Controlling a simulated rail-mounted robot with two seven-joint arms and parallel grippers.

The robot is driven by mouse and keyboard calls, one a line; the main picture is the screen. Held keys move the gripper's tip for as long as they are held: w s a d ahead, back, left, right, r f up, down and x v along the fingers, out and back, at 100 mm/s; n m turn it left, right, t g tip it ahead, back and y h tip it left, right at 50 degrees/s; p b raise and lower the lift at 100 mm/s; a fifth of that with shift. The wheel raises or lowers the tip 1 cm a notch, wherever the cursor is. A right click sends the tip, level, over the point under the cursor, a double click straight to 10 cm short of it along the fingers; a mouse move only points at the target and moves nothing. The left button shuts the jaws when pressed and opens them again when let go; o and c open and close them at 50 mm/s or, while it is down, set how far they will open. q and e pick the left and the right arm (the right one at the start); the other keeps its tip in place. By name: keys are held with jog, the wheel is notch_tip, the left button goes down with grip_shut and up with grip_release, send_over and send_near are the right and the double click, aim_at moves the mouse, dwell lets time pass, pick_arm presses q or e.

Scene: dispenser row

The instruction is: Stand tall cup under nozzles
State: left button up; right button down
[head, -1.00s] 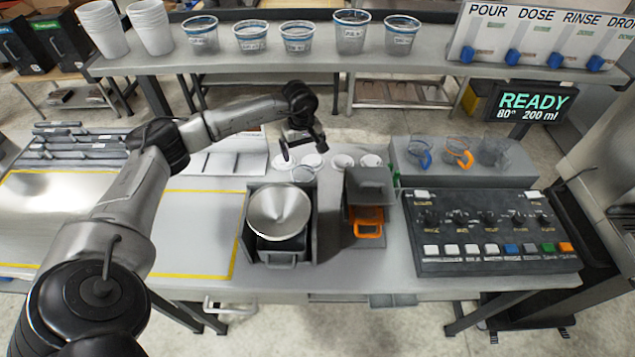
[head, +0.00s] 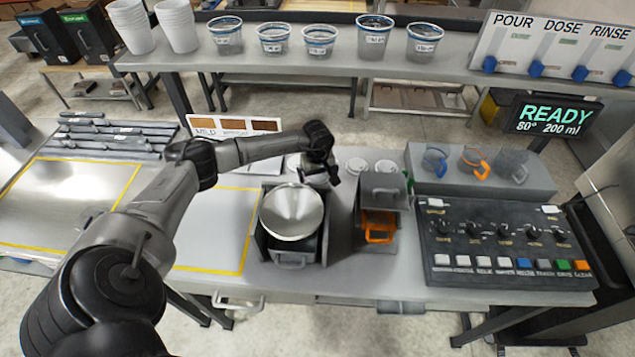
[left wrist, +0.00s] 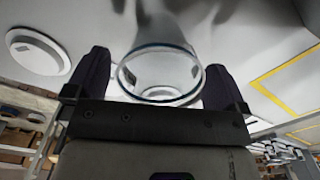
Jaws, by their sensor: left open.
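A clear cup with a blue rim (left wrist: 160,74) stands between the two fingers of my left gripper (left wrist: 155,85) in the left wrist view. The fingers are apart, one on each side of the cup, and I cannot tell that either touches it. In the head view my left gripper (head: 324,174) is low over the table behind the machine with the silver cone (head: 292,211), and it mostly hides the cup there. A grey dispenser with an orange part (head: 379,228) stands to the right. I cannot make out any nozzles. My right gripper is not in view.
White round discs (head: 356,166) lie behind the machines. A grey block (head: 480,175) with several handled jugs and a button panel (head: 505,245) fill the right side. Several blue-rimmed cups (head: 320,38) stand on the back shelf. A yellow-lined area (head: 215,230) at left is clear.

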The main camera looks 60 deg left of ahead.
aim_at(317, 182)
pick_arm(q)
jog(key=shift+f, duration=1.2)
jog(key=c, duration=1)
